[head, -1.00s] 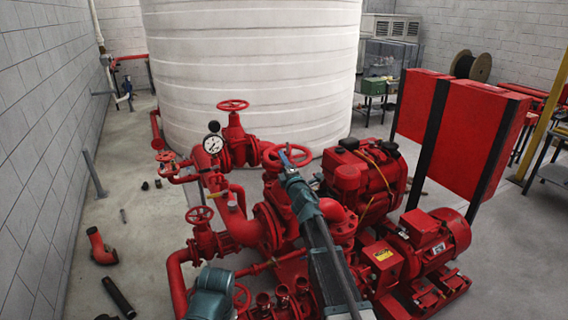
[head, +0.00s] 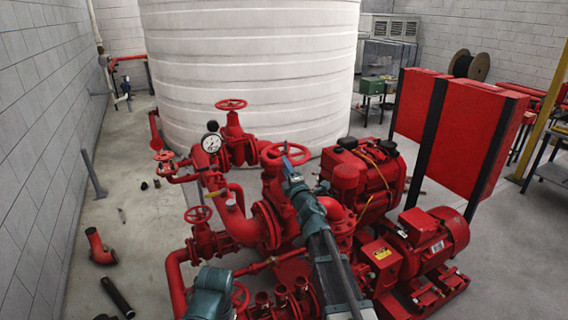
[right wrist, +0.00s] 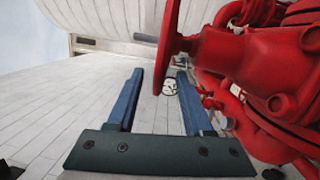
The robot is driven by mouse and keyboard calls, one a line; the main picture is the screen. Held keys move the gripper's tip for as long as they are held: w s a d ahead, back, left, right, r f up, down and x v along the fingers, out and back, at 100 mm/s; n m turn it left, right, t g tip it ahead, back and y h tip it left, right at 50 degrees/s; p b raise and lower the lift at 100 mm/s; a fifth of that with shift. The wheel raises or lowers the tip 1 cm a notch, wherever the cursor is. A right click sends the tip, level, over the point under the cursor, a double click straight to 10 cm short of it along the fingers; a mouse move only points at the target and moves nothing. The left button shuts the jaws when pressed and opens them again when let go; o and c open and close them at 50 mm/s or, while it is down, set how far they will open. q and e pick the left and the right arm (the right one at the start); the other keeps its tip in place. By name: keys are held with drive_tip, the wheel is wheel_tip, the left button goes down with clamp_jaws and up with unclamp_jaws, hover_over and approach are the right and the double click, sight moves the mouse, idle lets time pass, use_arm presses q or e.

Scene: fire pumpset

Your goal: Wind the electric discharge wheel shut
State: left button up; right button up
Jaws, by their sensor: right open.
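A red handwheel (head: 270,152) tops the valve in the middle of the pumpset, close to my right gripper; I take it as the electric discharge wheel. My right gripper (head: 287,158) is at the near side of this wheel, with its blue fingers pointing at it. In the right wrist view the fingers (right wrist: 160,78) stand apart. The wheel (right wrist: 168,40) shows edge-on there, and its lower rim appears in the gap between the fingers. I cannot tell whether they touch it. A teal link of my left arm shows at the bottom; its gripper is out of view.
Another red handwheel (head: 231,104) stands behind, near a pressure gauge (head: 211,143). A smaller handwheel (head: 198,214) is at the left. The engine (head: 362,180) and electric motor (head: 435,235) stand to the right. Loose pipe pieces (head: 100,247) lie on the left floor.

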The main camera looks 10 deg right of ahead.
use_arm(q)
drive_tip(key=shift+f+b, duration=0.35)
drive_tip(key=shift+f, duration=0.05)
use_arm(e)
drive_tip(key=s, duration=0.8)
drive_tip(key=shift+s+d+f, duration=0.3)
drive_tip(key=shift+d+f, duration=0.05)
drive_tip(key=shift+d, duration=0.05)
